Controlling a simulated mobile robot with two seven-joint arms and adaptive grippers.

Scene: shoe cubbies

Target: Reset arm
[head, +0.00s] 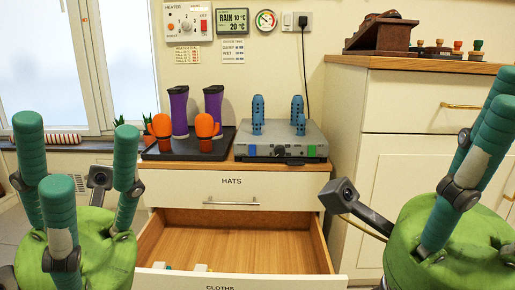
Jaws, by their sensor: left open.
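My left gripper (80,145) is at the left, its green body low in the picture and its teal fingers pointing up, spread apart with nothing between them. My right gripper (480,150) is at the right edge, teal fingers pointing up in front of the cream cabinet; part of it is cut off by the frame, and I cannot tell how far its fingers are apart. No held object shows in either gripper. Both are in front of the drawer unit, one on each side.
The lower drawer (235,245), labelled CLOTHS, is pulled out between my grippers; small pale items show at its front. The HATS drawer (280,190) is shut.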

